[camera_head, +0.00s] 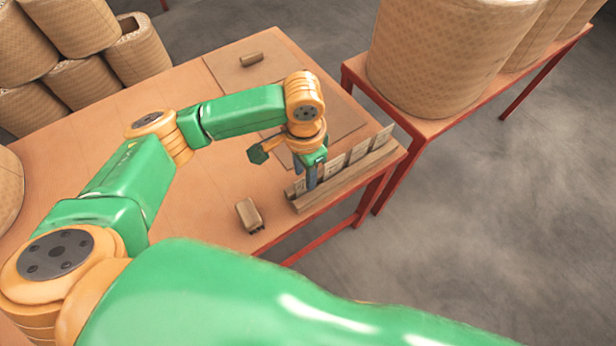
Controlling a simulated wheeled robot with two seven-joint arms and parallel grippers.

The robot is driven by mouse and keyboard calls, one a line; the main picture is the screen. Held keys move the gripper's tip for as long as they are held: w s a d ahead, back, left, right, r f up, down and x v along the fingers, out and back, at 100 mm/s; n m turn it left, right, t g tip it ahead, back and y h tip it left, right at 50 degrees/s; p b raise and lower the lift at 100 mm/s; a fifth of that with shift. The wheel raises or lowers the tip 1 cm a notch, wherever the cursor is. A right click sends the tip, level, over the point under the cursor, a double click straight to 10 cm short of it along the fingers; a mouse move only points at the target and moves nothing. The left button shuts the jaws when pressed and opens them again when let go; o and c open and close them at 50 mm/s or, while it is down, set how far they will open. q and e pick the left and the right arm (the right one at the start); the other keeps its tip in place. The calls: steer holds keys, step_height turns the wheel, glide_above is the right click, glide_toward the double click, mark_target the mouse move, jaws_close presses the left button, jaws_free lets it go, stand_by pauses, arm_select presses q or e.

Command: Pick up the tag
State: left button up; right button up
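Several pale rectangular tags (359,152) stand upright in a row in a long wooden holder (345,182) near the right edge of the table. My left gripper (309,182) points down at the near end of this row, with its fingers beside or around the nearest tag (299,187). The fingers and wrist partly hide that tag. I cannot tell whether the fingers are closed on it. My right gripper is not in view; a large green arm link of mine covers the bottom of the picture.
A small brown block (249,215) lies on the wooden table (205,215) near its front edge. Another small block (251,59) lies on a flat board at the back. Large wrapped coils stand on a red-legged bench (432,128) at right; more coils (80,82) are stacked at upper left.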

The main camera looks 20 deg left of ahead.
mark_target(301, 189)
arm_select(q)
step_height(301, 189, down, 3)
steer(key=shift+d+f, duration=0.1)
steer(key=shift+f, duration=0.05)
steer(key=shift+w+f, duration=0.1)
steer(key=shift+f, duration=0.15)
jaws_close()
